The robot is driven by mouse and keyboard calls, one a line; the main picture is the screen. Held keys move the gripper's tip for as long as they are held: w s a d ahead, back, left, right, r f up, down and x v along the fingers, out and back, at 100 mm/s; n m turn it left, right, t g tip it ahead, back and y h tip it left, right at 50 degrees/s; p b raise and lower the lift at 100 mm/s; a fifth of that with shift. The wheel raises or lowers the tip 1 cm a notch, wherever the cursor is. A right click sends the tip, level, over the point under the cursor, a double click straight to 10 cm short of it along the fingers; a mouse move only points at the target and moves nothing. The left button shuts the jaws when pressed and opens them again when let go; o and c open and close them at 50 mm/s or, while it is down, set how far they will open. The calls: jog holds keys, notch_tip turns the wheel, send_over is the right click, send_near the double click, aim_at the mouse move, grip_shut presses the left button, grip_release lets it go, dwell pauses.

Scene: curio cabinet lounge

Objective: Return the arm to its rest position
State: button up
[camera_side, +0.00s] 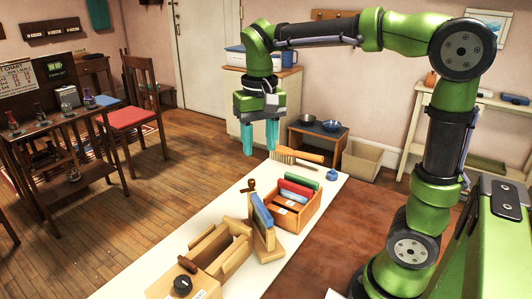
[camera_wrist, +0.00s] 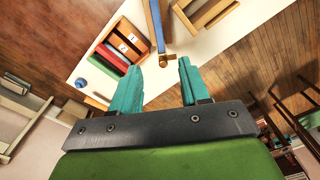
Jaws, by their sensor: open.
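My green gripper (camera_side: 260,146) hangs pointing down from my raised arm, above the far end of the white-topped table (camera_side: 150,262). Its two teal fingers are apart with nothing between them. In the wrist view the open fingers (camera_wrist: 160,68) show empty, with the table edge and wooden floor beyond. The gripper appears clear of the things on the table, though its exact height is hard to tell.
A wooden box (camera_side: 302,219) holds coloured upright pieces. Next to it stand a wooden holder with a blue panel (camera_side: 262,214) and an open wooden case (camera_side: 222,252). A brush (camera_side: 306,155) and small blue object (camera_side: 332,174) lie at the far end. Chairs stand left.

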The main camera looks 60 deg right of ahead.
jog(key=s+a+f+n+t+y, duration=0.2)
jog(key=s+a+f+t, duration=0.1)
jog(key=s+t, duration=0.4)
jog(key=s+a, duration=0.1)
jog(key=s, duration=0.1)
jog(key=shift+s, duration=0.3)
